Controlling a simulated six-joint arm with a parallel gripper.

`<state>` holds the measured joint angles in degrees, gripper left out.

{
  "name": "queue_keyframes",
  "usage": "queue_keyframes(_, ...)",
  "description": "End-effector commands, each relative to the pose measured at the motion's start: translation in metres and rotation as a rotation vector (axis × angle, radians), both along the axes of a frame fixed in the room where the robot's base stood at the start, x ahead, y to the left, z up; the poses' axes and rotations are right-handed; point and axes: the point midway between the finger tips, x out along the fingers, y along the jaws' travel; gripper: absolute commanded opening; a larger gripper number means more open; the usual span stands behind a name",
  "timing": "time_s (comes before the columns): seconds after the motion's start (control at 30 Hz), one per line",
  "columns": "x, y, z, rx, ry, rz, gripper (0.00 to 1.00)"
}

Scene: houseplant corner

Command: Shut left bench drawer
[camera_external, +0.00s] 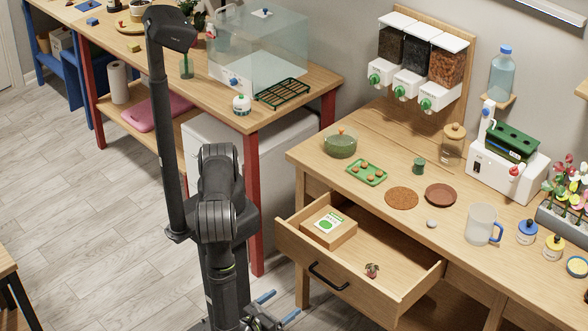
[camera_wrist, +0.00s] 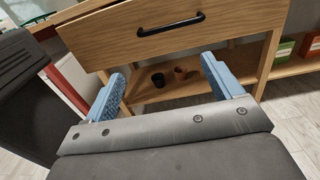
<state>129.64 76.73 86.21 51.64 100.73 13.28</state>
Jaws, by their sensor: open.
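The left bench drawer (camera_external: 408,283) is pulled well out of the wooden bench (camera_external: 300,158). A small box with a green label (camera_external: 328,228) and a small reddish item (camera_external: 372,270) lie inside it. Its black bar handle (camera_external: 328,278) is on the front panel, and the handle also shows at the top of the wrist view (camera_wrist: 170,25). My gripper (camera_external: 278,306) is low, in front of and below the drawer front. Its blue fingers (camera_wrist: 162,68) are spread apart with nothing between them, below the handle and apart from it.
A green tray (camera_external: 366,172), a green bowl (camera_external: 341,145) and a clear mug (camera_external: 482,224) stand on the bench top. Under the bench, small dark pots (camera_wrist: 158,80) sit on a lower shelf. A red-legged table (camera_external: 252,190) stands behind my arm. The floor (camera_external: 90,230) at left is clear.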

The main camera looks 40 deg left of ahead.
Motion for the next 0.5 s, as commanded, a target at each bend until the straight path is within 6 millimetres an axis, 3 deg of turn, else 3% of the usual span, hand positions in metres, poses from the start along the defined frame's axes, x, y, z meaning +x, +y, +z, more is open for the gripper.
queue_keyframes(0.03,0.003,0.009,-0.001,0.005,-0.002,-0.003,0.74)
queue_keyframes(0.23,0.025,0.056,-0.002,0.005,-0.003,-0.002,0.35)
queue_keyframes(0.4,0.040,0.065,-0.002,0.001,-0.002,0.003,0.02)
queue_keyframes(0.5,0.056,0.065,-0.002,0.002,-0.002,0.004,0.00)
